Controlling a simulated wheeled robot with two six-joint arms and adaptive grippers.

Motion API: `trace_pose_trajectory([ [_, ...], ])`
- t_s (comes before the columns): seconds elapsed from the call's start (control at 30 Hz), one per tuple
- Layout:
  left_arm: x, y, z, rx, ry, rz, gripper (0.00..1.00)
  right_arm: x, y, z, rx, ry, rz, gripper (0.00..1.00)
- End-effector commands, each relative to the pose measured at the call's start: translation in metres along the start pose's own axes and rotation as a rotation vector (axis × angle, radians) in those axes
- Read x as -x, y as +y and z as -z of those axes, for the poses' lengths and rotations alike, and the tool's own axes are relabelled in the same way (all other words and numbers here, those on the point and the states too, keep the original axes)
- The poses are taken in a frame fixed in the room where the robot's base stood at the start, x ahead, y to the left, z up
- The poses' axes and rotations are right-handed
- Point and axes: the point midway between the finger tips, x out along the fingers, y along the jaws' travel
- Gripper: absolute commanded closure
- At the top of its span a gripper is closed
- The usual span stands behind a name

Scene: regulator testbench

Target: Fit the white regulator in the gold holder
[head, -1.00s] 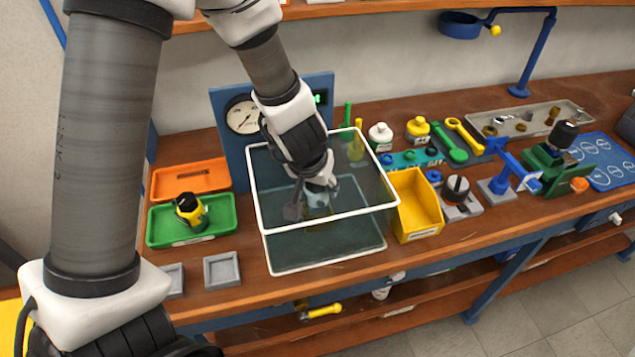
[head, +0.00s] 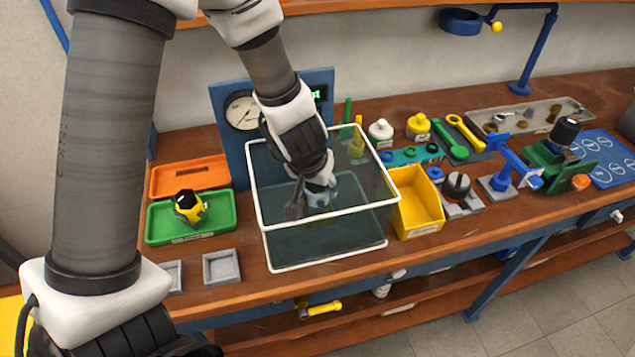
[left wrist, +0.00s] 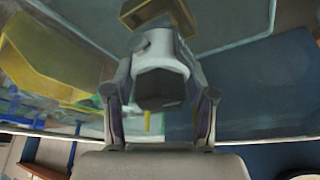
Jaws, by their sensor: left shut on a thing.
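My left gripper (head: 310,200) reaches down inside the clear, white-rimmed tank (head: 330,257). It is shut on the white regulator (head: 321,193), which is partly hidden behind the gripper and seen through the tank wall. In the left wrist view, the regulator (left wrist: 160,70) sits between the two fingers (left wrist: 160,112), with its dark end facing the camera. The gold holder (left wrist: 150,13) shows just beyond the regulator at the top of that view. The regulator overlaps the holder there; I cannot tell whether they touch. My right gripper is not in view.
A green tray (head: 221,226) with a yellow-and-black part (head: 189,206) and an orange tray (head: 170,181) stand left of the tank. A yellow bin (head: 419,208) stands close on its right. A blue gauge panel (head: 222,112) is behind. Tank walls surround the gripper.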

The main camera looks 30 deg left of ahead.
Motion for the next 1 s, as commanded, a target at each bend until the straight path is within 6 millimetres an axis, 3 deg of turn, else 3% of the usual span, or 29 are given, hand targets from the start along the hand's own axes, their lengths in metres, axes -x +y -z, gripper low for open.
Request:
trace_pose_trajectory([
  [0.47,-0.0013,0.0,-0.0003,0.0,0.001,0.0,1.0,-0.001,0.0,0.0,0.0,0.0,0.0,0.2],
  [0.5,-0.0013,0.0,-0.0004,0.0,0.001,0.0,0.41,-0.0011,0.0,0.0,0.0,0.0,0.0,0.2],
  [0.57,-0.0013,0.0,-0.0005,0.0,0.0,0.0,0.2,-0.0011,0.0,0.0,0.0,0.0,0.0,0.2],
  [0.6,-0.0014,0.0,-0.0005,0.0,0.0,0.0,0.16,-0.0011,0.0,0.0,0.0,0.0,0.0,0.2],
  [0.8,-0.0015,0.0,-0.0008,0.0,0.0,0.0,0.16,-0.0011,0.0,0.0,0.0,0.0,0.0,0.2],
  [0.87,-0.0019,-0.0001,-0.0015,0.0,-0.002,0.0,0.0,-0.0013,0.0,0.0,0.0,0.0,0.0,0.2],
  [1.0,-0.002,-0.0001,-0.0016,0.0,-0.002,0.0,0.0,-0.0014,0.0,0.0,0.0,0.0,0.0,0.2],
])
